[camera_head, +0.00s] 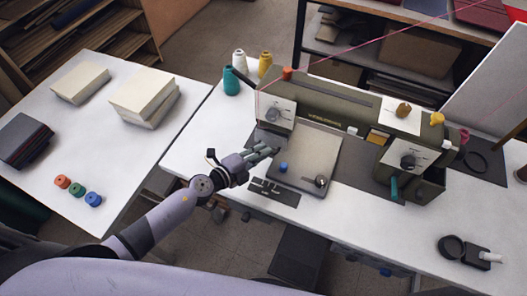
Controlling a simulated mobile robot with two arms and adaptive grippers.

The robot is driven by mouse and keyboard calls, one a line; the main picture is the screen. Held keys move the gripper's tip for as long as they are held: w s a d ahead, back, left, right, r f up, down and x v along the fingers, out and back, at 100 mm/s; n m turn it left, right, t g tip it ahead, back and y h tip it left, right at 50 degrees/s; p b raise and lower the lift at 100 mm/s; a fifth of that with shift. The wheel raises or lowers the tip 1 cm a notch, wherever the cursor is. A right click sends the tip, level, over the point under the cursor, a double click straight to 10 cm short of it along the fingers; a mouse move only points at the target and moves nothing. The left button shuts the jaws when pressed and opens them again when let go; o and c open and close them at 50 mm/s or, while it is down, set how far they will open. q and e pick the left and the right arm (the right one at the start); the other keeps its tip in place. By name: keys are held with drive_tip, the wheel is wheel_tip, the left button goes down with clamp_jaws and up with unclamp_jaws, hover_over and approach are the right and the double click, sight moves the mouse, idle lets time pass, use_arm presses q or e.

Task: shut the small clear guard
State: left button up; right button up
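An olive-grey sewing machine (335,105) stands on the white table, its head (276,113) at the left and its pillar with a dial (408,160) at the right. A grey plate (312,150) lies in front of it, with a blue piece and a round dark knob on it. I cannot make out the small clear guard; it is too small or too transparent to tell its position. My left gripper (268,150) is just below the head, beside the plate's left edge. Its fingers are too small to show any gap. My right gripper is not in view.
Teal, white and yellow thread cones (232,82) stand behind the machine's left end. A dark slotted strip (273,190) lies by the front edge. A magnifier-like tool (452,247) lies at the right. The left table (120,165) holds paper stacks, dark books and small spools.

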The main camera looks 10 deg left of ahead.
use_arm(q)
drive_tip(key=shift+w+d+f, duration=0.15)
drive_tip(key=shift+w+d, duration=0.25)
drive_tip(key=shift+w, duration=0.1)
drive_tip(key=shift+c, duration=0.4)
clamp_jaws()
